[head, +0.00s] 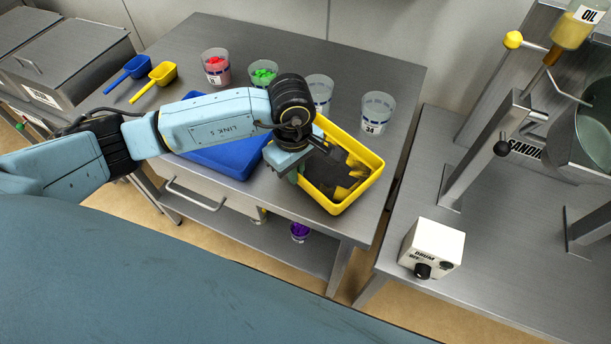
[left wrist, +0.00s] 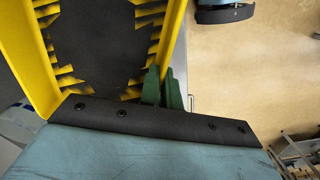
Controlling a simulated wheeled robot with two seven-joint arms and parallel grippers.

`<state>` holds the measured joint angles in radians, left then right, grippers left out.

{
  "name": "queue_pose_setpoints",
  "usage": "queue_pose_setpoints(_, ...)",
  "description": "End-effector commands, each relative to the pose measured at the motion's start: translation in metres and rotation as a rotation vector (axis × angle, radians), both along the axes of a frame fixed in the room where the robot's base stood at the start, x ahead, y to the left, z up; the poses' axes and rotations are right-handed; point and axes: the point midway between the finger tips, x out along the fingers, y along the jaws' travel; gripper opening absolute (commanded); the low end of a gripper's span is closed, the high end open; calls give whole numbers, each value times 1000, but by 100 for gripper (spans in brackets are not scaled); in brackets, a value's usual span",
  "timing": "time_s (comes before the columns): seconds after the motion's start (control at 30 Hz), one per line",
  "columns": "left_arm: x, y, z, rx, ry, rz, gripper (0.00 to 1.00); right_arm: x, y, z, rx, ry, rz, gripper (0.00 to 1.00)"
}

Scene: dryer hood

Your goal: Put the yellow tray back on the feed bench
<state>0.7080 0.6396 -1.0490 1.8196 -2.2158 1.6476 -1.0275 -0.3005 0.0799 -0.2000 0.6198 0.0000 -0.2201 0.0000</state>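The yellow tray (head: 365,183) is at the front right of the steel bench (head: 400,85), right of a blue tray. Its inside is dark with jagged yellow patches. I cannot tell whether it rests on the bench or is slightly raised. My left gripper (head: 294,174) is at its near left side. In the left wrist view, the green fingertips (left wrist: 162,90) are close together on either side of the yellow tray's wall (left wrist: 174,40), and look shut on it. My left wrist hides part of the tray in the head view. My right gripper is not in view.
The blue tray (head: 222,160) lies beside the yellow one, partly under my arm. Blue (head: 133,68) and yellow (head: 160,76) scoops lie at left. A drum machine with a white control box (head: 432,245) stands right.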

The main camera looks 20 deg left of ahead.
Motion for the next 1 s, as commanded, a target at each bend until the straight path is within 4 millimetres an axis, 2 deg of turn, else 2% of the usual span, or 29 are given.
queue_pose_setpoints(0.5, 0, 0, -56, -1, -3, -1, 0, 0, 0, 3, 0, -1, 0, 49)
queue_pose_setpoints(0.87, 1, 0, -61, -1, -4, -1, 0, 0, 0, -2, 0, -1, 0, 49)
queue_pose_setpoints(0.9, 0, 0, -60, 0, -2, -1, 9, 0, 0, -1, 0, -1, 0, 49)
queue_pose_setpoints(1.0, 0, 0, -60, 0, -2, -1, 23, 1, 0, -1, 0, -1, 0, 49)
